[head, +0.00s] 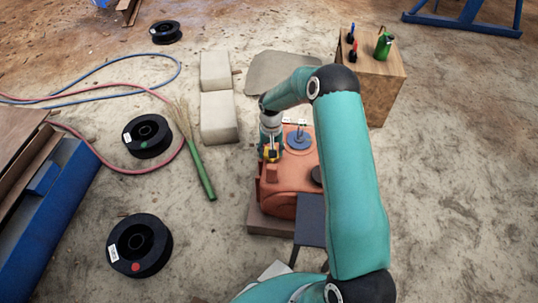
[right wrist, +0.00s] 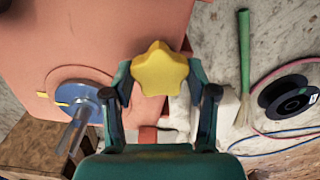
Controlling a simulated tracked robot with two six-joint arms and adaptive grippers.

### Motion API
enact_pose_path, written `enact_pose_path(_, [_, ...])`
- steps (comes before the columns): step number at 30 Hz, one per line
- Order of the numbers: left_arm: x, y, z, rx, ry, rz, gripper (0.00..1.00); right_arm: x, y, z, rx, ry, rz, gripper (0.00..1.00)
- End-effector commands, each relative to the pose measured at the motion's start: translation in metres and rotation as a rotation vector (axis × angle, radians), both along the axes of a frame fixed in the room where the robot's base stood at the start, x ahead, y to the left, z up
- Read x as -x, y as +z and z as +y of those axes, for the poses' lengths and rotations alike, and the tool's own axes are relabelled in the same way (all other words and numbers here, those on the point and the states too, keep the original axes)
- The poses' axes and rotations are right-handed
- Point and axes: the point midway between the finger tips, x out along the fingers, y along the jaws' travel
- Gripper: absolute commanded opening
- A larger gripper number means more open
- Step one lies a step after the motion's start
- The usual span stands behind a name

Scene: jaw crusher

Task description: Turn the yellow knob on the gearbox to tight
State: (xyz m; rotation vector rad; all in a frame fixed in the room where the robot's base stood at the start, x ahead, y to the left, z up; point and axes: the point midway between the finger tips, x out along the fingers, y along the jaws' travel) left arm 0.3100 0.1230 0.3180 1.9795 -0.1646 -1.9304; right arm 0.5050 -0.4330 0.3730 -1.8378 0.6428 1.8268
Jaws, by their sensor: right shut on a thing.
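The yellow knob (right wrist: 160,70) is star-shaped and sits on the orange-red gearbox (right wrist: 70,30) in the right wrist view. My right gripper (right wrist: 158,75) is shut on the knob, with one finger on each side of it. In the head view the knob (head: 271,154) shows small at the gearbox's (head: 290,185) left side, under my right gripper (head: 270,148). A blue round part with a metal shaft (right wrist: 82,105) is beside it on the gearbox, with a yellow mark near its rim. My left gripper is not in view.
Pale blocks (head: 218,115) stand left of the gearbox. A green-handled broom (head: 200,168) and black spools (head: 139,246) lie on the ground further left. A wooden box (head: 375,75) with a green can and small tools stands at the back right. Open ground lies at the right.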

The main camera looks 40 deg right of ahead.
Motion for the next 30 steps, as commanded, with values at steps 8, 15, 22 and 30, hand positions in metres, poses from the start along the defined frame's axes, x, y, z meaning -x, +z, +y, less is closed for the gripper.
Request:
enact_pose_path(8, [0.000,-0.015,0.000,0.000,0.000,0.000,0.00,0.006,-0.006,0.002,-0.005,-0.232,0.020,0.23])
enact_pose_path(15, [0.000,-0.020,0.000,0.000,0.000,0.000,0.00,0.006,-0.005,0.003,-0.005,-0.367,0.020,0.23])
enact_pose_path(22, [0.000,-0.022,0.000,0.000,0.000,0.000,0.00,0.005,-0.004,0.003,-0.005,-0.425,0.021,0.23])
enact_pose_path(30, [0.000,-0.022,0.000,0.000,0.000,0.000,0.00,0.005,-0.004,0.004,-0.006,-0.433,0.021,0.23])
